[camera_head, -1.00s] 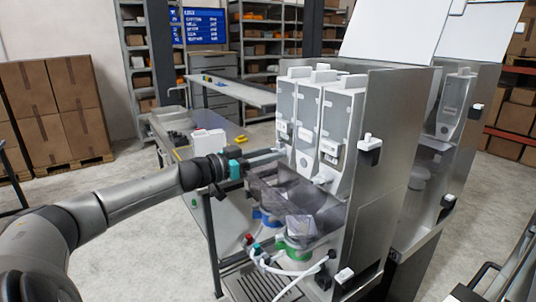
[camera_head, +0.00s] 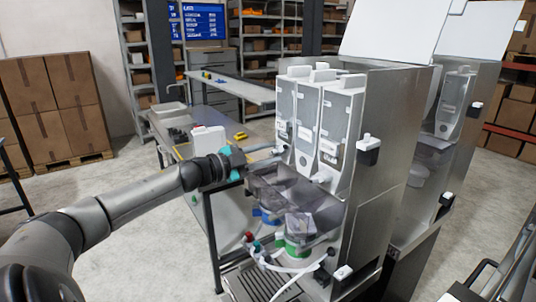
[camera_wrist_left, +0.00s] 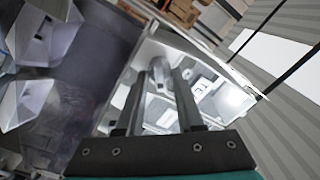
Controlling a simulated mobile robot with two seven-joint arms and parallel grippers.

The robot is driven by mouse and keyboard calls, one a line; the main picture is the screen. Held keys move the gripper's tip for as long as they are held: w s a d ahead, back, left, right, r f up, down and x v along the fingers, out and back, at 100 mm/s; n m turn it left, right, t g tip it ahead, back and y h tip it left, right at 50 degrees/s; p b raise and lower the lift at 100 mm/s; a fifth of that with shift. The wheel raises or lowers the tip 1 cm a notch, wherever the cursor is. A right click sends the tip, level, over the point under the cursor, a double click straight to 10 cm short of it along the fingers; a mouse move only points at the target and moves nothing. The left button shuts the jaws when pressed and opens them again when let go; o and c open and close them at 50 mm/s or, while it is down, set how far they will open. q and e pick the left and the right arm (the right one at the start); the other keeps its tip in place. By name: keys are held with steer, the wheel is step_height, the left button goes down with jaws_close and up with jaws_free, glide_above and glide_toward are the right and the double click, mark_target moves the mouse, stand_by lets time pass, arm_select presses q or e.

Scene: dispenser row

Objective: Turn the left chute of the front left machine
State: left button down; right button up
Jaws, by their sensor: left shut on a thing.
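The front left machine (camera_head: 380,190) is a steel dispenser with its side panel to the right. Three upright grey canisters stand in its front, the left canister (camera_head: 289,105) nearest my arm. My left gripper (camera_head: 276,152) reaches in from the left at the foot of this canister. In the left wrist view, its two dark fingers (camera_wrist_left: 160,85) are shut on a small grey piece, the left chute (camera_wrist_left: 160,112), partly hidden between them. In the head view the chute is hidden behind the fingertips. My right gripper is not in view.
Dark see-through mixing bowls (camera_head: 285,190) sit just under the gripper. Blue and green parts and white hoses (camera_head: 290,268) are below, above a drip tray (camera_head: 255,285). A workbench with a white box (camera_head: 208,140) stands behind my wrist. A second machine (camera_head: 450,130) stands right.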

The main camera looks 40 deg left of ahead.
arm_select(q)
steer(key=m, duration=0.3)
steer(key=shift+f+b, duration=0.1)
steer(key=shift+b, duration=0.25)
steer(key=m+b, duration=0.1)
steer(key=m, duration=0.2)
steer(key=shift+f+m, duration=0.1)
steer(key=shift+m, duration=0.2)
steer(key=m+b, duration=0.2)
steer(key=m, duration=0.1)
steer(key=shift+m+b, duration=0.9)
steer(key=shift+m, duration=0.9)
steer(key=c, duration=0.9)
jaws_free()
steer(key=shift+s, duration=0.1)
